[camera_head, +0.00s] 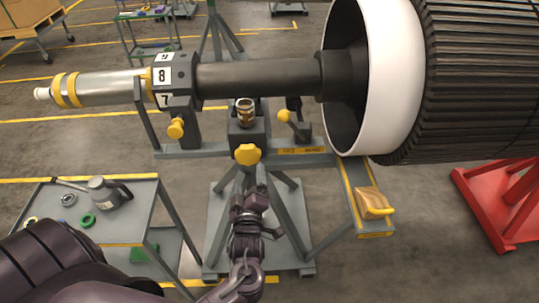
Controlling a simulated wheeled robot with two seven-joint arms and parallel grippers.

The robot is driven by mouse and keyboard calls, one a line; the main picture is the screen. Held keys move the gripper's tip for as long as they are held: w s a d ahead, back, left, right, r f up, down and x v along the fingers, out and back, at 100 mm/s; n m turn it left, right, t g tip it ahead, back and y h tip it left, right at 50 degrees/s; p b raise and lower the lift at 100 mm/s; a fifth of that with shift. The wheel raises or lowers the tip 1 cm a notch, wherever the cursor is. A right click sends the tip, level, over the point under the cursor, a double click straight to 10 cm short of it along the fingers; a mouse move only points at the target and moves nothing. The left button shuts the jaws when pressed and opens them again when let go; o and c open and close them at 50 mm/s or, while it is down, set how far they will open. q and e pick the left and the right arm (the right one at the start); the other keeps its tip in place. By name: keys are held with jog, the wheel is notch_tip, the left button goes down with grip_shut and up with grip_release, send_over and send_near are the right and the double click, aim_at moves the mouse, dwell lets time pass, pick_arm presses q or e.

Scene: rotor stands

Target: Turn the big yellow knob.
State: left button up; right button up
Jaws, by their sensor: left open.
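The big yellow knob (248,154) is on the front of the grey rotor stand (230,238), below the dark shaft. My left gripper (254,180) is just below the knob in the picture, pointing up toward it. Its jaws are open, and I see nothing between them. A gap shows between the gripper and the knob, but how far apart they are in depth is hard to tell. Two smaller yellow knobs, one on the left (176,128) and one on the right (284,116), are on the same stand. My right gripper is out of view.
The dark shaft (260,78) runs across above the knob to a large white-rimmed rotor (395,75). A grey cart (150,232) with tools stands at the left. A red stand (495,200) is at far right.

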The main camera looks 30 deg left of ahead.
aim_at(247, 158)
pick_arm(q)
jog(key=shift+n+y, duration=0.4)
jog(key=shift+n, duration=0.2)
jog(key=shift+w+a+r+p, duration=0.45)
jog(key=shift+w+a+r, duration=0.7)
jog(key=shift+w+r, duration=0.1)
jog(key=x, duration=0.3)
jog(key=shift+w+f+p, duration=0.2)
jog(key=shift+w+p, duration=0.15)
jog(key=shift+w+a, duration=0.3)
jog(key=shift+w, duration=0.1)
jog(key=shift+f, duration=0.1)
jog(key=c, duration=1)
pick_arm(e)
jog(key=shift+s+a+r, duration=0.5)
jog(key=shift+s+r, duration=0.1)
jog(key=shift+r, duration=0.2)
